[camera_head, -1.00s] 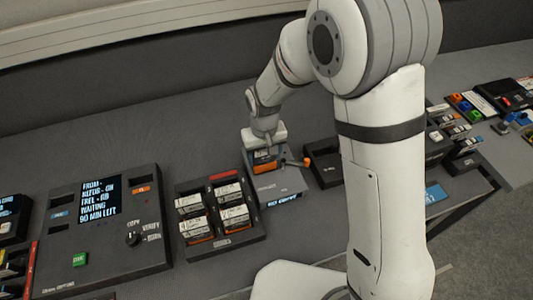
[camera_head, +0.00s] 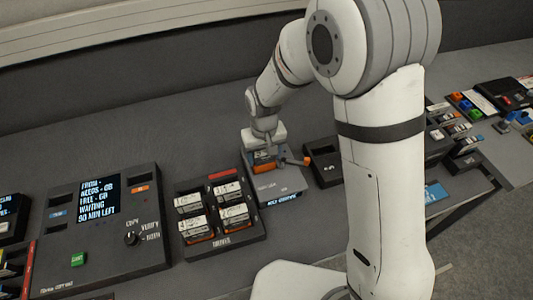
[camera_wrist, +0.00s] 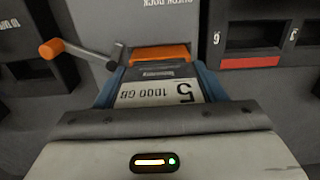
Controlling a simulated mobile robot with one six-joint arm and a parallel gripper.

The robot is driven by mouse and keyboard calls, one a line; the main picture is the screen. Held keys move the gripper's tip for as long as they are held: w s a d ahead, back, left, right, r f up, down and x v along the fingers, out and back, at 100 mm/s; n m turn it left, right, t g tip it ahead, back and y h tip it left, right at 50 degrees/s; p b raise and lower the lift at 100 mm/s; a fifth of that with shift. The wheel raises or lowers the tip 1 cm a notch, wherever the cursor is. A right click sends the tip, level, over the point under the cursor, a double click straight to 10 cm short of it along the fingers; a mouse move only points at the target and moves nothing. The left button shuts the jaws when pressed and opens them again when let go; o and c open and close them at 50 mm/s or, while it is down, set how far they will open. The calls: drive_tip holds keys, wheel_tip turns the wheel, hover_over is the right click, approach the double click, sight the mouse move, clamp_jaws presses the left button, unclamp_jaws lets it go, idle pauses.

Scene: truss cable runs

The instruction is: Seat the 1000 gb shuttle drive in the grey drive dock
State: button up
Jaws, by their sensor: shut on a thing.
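The 1000 gb shuttle drive (camera_wrist: 160,92) has a white label reading "5 1000 GB" and an orange end. In the wrist view it lies between the blue fingers of my gripper (camera_wrist: 159,80), which is shut on it. Its orange end is at the grey drive dock (camera_wrist: 150,28); I cannot tell how deep it sits. In the head view my gripper (camera_head: 265,155) is over the back part of the dock (camera_head: 280,186), with orange showing below it. An orange-tipped lever (camera_wrist: 75,52) sticks out at the dock's side.
A black tray with several white-labelled drives (camera_head: 222,240) stands left of the dock. A console with a lit screen (camera_head: 105,230) is further left. A dark open box (camera_head: 323,165) is close on the dock's right. Bare table lies behind.

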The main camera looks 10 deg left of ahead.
drive_tip(key=shift+f, duration=0.4)
